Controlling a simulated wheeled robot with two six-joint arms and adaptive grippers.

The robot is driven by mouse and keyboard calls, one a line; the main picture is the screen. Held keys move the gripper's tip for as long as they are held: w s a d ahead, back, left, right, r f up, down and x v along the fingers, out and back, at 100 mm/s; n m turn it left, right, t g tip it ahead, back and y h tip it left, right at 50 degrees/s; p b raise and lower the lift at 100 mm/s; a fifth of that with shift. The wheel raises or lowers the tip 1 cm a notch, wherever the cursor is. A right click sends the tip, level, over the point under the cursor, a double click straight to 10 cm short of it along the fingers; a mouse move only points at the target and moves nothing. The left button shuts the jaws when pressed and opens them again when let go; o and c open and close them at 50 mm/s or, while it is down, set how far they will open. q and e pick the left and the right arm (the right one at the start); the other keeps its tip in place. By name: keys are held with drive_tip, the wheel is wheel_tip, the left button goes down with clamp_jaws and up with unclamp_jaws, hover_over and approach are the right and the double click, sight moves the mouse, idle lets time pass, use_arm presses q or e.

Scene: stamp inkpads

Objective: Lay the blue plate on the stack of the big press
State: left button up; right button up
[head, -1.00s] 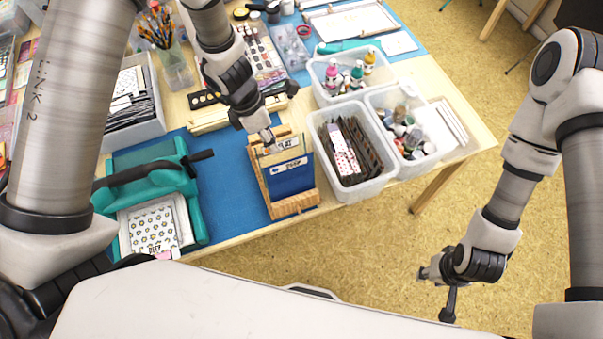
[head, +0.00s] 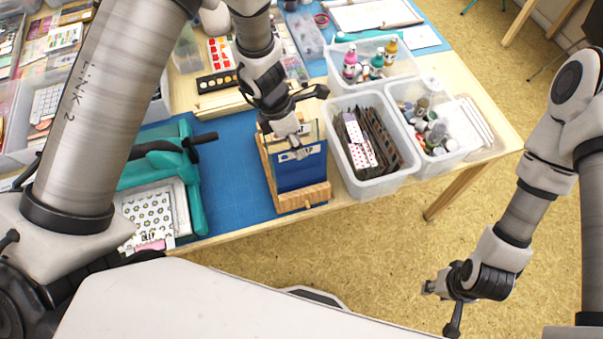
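The blue plate (head: 301,174) stands upright in a wooden rack (head: 304,199) on the blue mat, with a pale label near its top. My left gripper (head: 293,150) is at the plate's top edge, its fingertips overlapping the label. I cannot tell whether they are closed on the plate. The teal big press (head: 193,190) with a black handle stands to the left, partly hidden by my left arm. Its stack shows a white flower-patterned sheet (head: 150,215) on a pale bed. My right gripper (head: 440,305) is open and empty, in front of the table over the floor.
A clear bin of dark cards (head: 378,186) stands right of the rack. A bin of small jars (head: 430,135) and a bin of bottles (head: 374,72) are beyond it. Bare blue mat (head: 232,165) lies between press and rack.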

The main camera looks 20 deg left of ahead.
use_arm(q)
clamp_jaws()
drive_tip(key=shift+r, duration=0.1)
wheel_tip(320, 180, up, 7)
drive_tip(key=w+p, duration=0.1)
drive_tip(key=p, duration=0.7)
drive_tip(key=shift+a+r, duration=0.15)
drive_tip(key=shift+a, duration=0.25)
